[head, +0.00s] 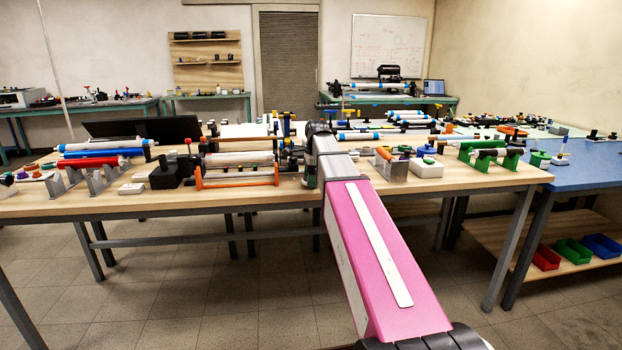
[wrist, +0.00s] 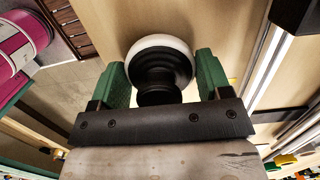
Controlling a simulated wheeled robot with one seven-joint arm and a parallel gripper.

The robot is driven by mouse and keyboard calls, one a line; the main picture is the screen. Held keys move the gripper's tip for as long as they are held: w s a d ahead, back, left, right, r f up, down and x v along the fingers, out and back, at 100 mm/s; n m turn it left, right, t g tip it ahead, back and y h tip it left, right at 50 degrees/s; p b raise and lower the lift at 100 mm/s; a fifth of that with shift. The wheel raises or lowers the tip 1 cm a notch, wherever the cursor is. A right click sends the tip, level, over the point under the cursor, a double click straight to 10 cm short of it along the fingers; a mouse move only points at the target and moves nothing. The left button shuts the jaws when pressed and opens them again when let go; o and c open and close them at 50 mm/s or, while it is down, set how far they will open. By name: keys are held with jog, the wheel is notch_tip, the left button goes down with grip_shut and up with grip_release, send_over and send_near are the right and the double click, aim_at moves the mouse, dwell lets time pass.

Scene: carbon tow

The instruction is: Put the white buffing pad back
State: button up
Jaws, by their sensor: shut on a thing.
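The white buffing pad (wrist: 158,48) shows in the wrist view as a pale round rim on a black stepped body. My gripper (wrist: 160,72) has its two green fingers on either side of the black body and is shut on it. Pale wood lies behind the pad; I cannot tell whether the pad touches it.
An orange-framed roller stand (head: 236,182) and a black block (head: 171,172) stand left of my arm. Pale rails (wrist: 268,75) run along the right of the wrist view.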

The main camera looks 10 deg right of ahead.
jog(key=shift+f, duration=0.6)
jog(key=o, duration=1.2)
jog(key=shift+o, duration=0.2)
jog(key=shift+s+f, duration=0.1)
jog(key=shift+s, duration=0.05)
jog(key=shift+s+f, duration=0.1)
jog(key=shift+s, duration=0.2)
jog(key=shift+c, duration=0.4)
jog(key=shift+o, duration=0.4)
jog(key=r, duration=0.4)
jog(key=d+r, duration=0.1)
jog(key=r, duration=0.3)
jog(key=w+r, duration=0.1)
jog(key=r, duration=0.3)
jog(key=shift+d, duration=0.2)
